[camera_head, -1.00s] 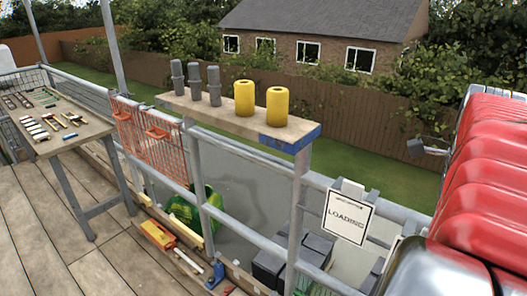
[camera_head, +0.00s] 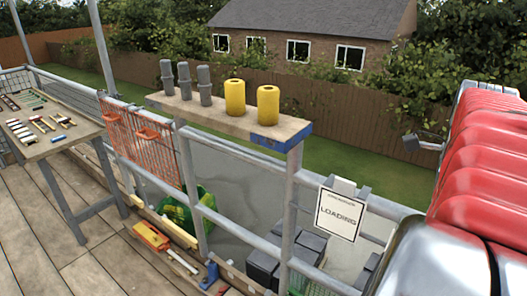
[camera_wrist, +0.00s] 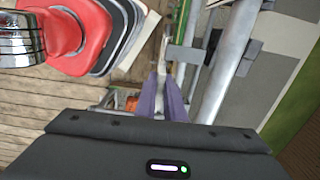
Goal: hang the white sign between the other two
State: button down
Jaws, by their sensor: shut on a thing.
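My gripper (camera_wrist: 163,82) shows in the wrist view with its two purple fingers close together. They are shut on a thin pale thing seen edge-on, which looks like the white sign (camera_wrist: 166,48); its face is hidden. I cannot make out my gripper in the head view. A white sign with a black border reading LOADING (camera_head: 340,214) hangs on the grey guardrail (camera_head: 385,206) at the right. Other signs I cannot make out in the head view. A grey rail tube (camera_wrist: 236,55) runs to the right of my fingers in the wrist view, apart from them.
A wooden shelf (camera_head: 215,115) on the rail bears grey and yellow cylinders. An orange mesh panel (camera_head: 145,150) hangs left of it. A worktable (camera_head: 70,138) with small tools stands at the left. Dark boxes (camera_head: 265,268) sit beyond the rail. The deck planks (camera_head: 60,230) have free room.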

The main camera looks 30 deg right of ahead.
jog(key=w+d+f, duration=0.4)
jog(key=w+d, duration=0.1)
jog(key=d, duration=0.4)
jog(key=shift+d, duration=0.4)
dwell(1.9)
jog(key=c, duration=1.8)
grip_release()
jog(key=shift+o, duration=0.2)
notch_tip(320, 180, up, 14)
jog(key=shift+f, duration=0.2)
